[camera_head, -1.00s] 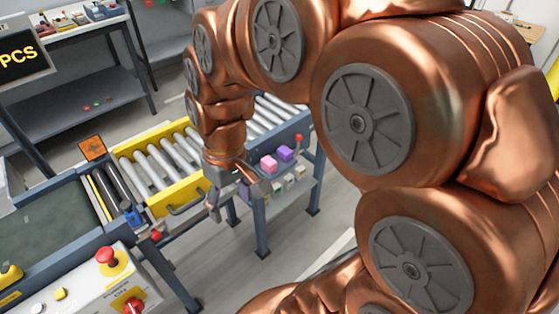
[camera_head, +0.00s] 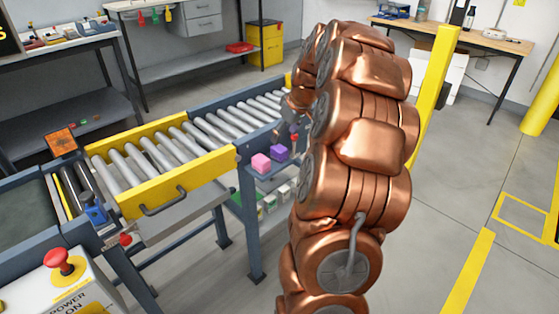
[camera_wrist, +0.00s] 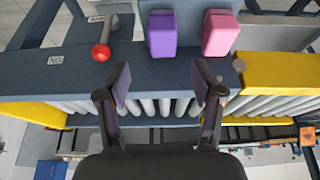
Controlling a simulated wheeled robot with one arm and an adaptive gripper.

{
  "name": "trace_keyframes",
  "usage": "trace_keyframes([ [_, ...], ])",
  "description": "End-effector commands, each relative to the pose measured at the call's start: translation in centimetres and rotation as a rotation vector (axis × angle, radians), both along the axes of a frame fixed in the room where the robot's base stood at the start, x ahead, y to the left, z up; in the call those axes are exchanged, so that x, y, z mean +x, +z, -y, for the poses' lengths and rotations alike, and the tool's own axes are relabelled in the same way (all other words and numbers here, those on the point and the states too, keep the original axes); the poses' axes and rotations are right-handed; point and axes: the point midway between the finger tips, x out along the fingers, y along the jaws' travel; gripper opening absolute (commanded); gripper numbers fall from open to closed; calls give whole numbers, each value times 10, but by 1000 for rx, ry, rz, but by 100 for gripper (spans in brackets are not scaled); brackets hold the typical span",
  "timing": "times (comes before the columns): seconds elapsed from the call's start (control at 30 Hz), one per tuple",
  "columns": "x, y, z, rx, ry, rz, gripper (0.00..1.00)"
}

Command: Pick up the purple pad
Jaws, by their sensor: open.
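The purple pad (camera_head: 279,152) is a small block on the narrow grey-blue ledge along the conveyor's side, just right of a pink block (camera_head: 261,163). In the wrist view the purple pad (camera_wrist: 162,35) lies ahead of my gripper (camera_wrist: 162,78), roughly in line with the gap between its fingers. The pink block (camera_wrist: 220,33) is to its right there. My fingers are apart with nothing between them. In the head view my gripper is small and partly hidden by my arm, near the rollers' edge beyond the pads. I cannot tell its height over the ledge.
A red-knobbed lever (camera_wrist: 101,52) stands left of the purple pad in the wrist view. The roller conveyor (camera_head: 190,140) has a yellow side panel (camera_head: 180,175) with a handle. A shelf with small items is below the ledge. Floor at the right (camera_head: 450,180) is open.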

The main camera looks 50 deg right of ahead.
Motion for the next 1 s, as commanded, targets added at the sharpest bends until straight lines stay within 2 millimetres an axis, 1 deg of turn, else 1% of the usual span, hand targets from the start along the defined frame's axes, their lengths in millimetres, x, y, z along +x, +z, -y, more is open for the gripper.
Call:
trace_keyframes([
  [0.07,1,-6,3,-1,-1,0,67],
  [0.2,7,-19,2,-3,-1,0,67],
  [0.47,12,-36,-1,0,0,-1,67],
  [0.73,24,-69,-4,0,-1,-1,67],
  [0.83,26,-74,-3,-1,-1,0,67],
  [1.0,26,-73,-3,-2,-1,1,67],
])
